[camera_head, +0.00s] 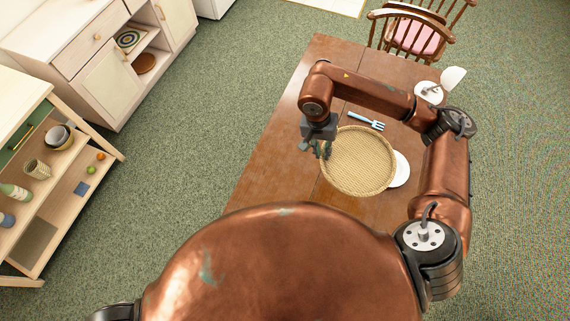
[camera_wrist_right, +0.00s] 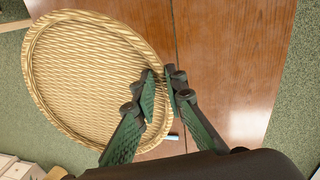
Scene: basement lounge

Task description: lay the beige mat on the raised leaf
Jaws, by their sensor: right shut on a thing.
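The beige mat (camera_head: 362,165) is round and woven, with a raised rim. It is over the wooden table, and I cannot tell its height above the top. My right gripper (camera_head: 322,149) is shut on the mat's left rim. In the right wrist view the fingertips (camera_wrist_right: 164,75) pinch the rim of the mat (camera_wrist_right: 85,80). The table leaf (camera_head: 285,135) is the bare left strip of the table, beyond a seam; it looks level with the rest. My left gripper is not in view.
A white plate (camera_head: 402,168) shows partly from under the mat's right side. A blue-handled fork (camera_head: 366,121) lies just behind the mat. A second plate (camera_head: 428,93) and a white bowl (camera_head: 453,77) are at the far right. A chair (camera_head: 412,38) stands behind the table.

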